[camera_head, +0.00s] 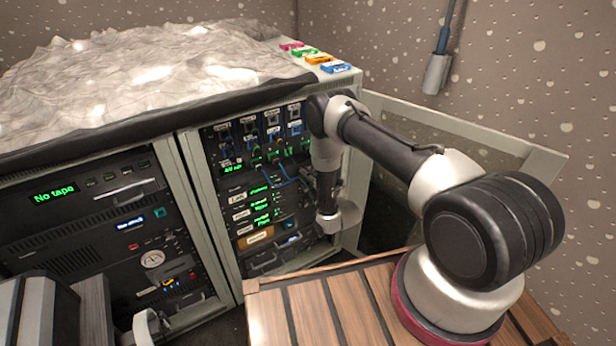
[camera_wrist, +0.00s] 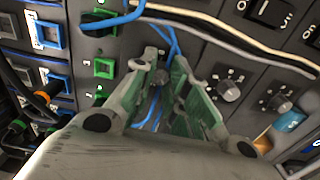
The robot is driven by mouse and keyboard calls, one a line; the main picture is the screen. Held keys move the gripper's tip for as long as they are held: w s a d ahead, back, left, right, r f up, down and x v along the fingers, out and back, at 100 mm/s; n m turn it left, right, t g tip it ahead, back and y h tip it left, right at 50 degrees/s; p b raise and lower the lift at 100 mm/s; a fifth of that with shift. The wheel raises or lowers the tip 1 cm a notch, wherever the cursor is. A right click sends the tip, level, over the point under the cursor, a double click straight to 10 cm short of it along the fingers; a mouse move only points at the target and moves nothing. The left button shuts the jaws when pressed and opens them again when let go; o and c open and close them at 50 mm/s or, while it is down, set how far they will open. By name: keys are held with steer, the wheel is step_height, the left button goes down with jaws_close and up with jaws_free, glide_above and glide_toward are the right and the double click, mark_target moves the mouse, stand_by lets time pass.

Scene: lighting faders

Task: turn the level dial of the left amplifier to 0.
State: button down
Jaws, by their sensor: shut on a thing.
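In the wrist view my gripper (camera_wrist: 163,84) has its two fingers around a small grey dial (camera_wrist: 160,75) on the dark rack panel. The fingertips close on its sides and cover most of it, and I cannot read its pointer or scale. Blue cables pass close behind and between the fingers. Two similar grey dials, one nearer (camera_wrist: 229,90) and one farther right (camera_wrist: 276,101), stand free with marks around them. In the head view my arm reaches to the right-hand rack (camera_head: 190,165); the fingers and the dial cannot be made out there. No label naming the left amplifier is readable.
Black and white cables (camera_wrist: 230,42) cross the panel above the dials. Green (camera_wrist: 104,68) and blue sockets with plugs are at left. A wooden slatted surface (camera_head: 355,300) lies before the rack. A crumpled sheet (camera_head: 150,75) covers the top.

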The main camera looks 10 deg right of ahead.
steer(key=shift+f+n, duration=0.1)
steer(key=shift+n, duration=0.2)
steer(key=c, duration=1.3)
jaws_free()
steer(key=shift+c, duration=0.2)
steer(key=v, duration=0.7)
steer(key=shift+s, duration=0.25)
steer(key=shift+d, duration=0.1)
